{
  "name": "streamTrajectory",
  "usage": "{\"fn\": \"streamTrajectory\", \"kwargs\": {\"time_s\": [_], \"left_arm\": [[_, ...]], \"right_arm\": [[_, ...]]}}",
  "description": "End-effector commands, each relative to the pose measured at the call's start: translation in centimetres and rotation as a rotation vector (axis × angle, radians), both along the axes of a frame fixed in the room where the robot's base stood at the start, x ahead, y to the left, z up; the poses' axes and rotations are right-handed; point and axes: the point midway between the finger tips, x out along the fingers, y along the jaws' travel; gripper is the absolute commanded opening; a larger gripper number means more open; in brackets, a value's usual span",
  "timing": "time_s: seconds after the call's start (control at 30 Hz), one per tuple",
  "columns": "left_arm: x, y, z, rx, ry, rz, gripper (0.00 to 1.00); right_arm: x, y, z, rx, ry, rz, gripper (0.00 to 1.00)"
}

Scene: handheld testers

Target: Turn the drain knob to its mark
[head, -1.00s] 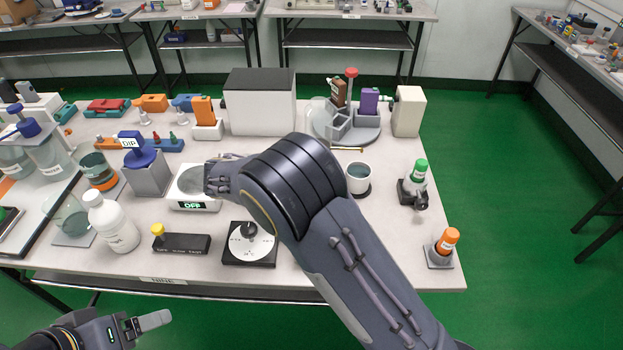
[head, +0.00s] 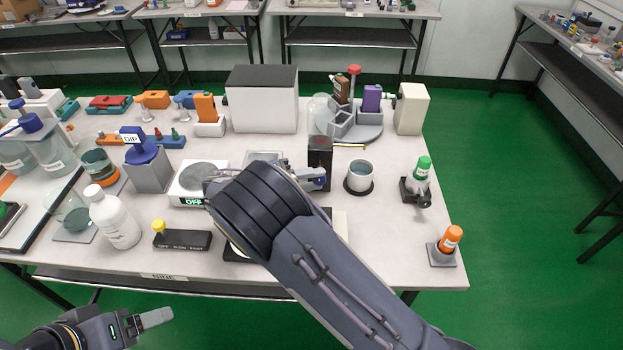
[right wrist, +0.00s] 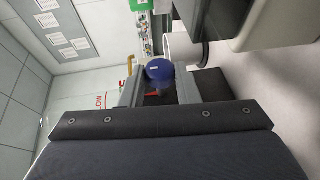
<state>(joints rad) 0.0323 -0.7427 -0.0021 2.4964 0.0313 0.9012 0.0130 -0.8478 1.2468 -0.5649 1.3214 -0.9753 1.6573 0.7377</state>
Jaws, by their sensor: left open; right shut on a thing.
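A blue knob (right wrist: 160,70) with a small white mark shows in the right wrist view between the fingers of my right gripper (right wrist: 160,90), which is shut on it. A bit of this blue knob (head: 320,181) also shows in the head view, low at the front of a dark upright box (head: 320,151). My right gripper (head: 312,177) is there in the head view, partly hidden by my forearm. The mark that the knob points to cannot be made out. My left gripper (head: 150,321) is open and empty at the lower left, off the table's front edge.
A white cup (head: 359,174) on a dark base stands just right of the dark box. A scale reading OFF (head: 190,202) stands to the left. A black block with a yellow knob (head: 183,240) is near the front edge. The table's right front is mostly clear.

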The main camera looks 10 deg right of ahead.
Motion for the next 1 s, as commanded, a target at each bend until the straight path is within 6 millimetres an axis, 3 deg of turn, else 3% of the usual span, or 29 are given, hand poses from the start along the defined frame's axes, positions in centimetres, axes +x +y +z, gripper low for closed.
{"fn": "streamTrajectory", "kwargs": {"time_s": [0.07, 0.1, 0.23, 0.57, 1.0], "left_arm": [[0.0, 0.0, 0.0, 0.0, 0.0, 0.0, 0.8], [0.0, 0.0, 0.0, 0.0, 0.0, 0.0, 0.8], [0.0, 0.0, 0.0, 0.0, 0.0, 0.0, 0.8], [0.0, 0.0, 0.0, 0.0, 0.0, 0.0, 0.8], [0.0, 0.0, -0.4, 0.0, 0.0, 0.0, 0.8]], "right_arm": [[-0.1, 0.1, -0.2, 0.003, 0.004, 0.001, 0.06], [-0.1, 0.1, -0.2, 0.003, 0.003, 0.0, 0.33], [0.0, 0.0, -0.1, 0.002, 0.002, 0.0, 0.49], [0.0, 0.4, 0.0, 0.001, 0.0, 0.001, 0.5], [-0.7, 6.8, 0.9, 0.001, 0.0, 0.002, 0.5]]}}
